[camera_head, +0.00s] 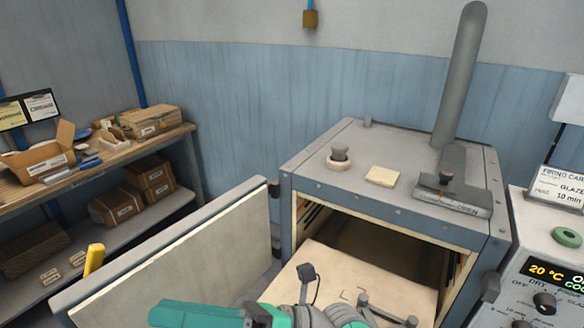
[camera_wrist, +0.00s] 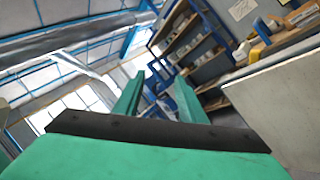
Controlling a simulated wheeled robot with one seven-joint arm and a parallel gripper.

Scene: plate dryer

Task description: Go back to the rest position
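My gripper (camera_wrist: 159,78) shows in the wrist view with its two green fingers apart and nothing between them. In the head view its green end (camera_head: 172,313) is at the bottom edge, pointing left in front of the open dryer. The dryer (camera_head: 291,215) is a grey box with its door (camera_head: 190,250) swung open to the left. A pale board or shelf (camera_head: 335,268) is at its opening, partly hidden by my arm. The dark inside is only partly visible.
A control panel (camera_head: 545,285) reading 20 °C stands at the right, with a green ring (camera_head: 567,237) on top. A shelf unit (camera_head: 110,165) with boxes is at the left. A grey pipe (camera_head: 460,75) rises from the dryer.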

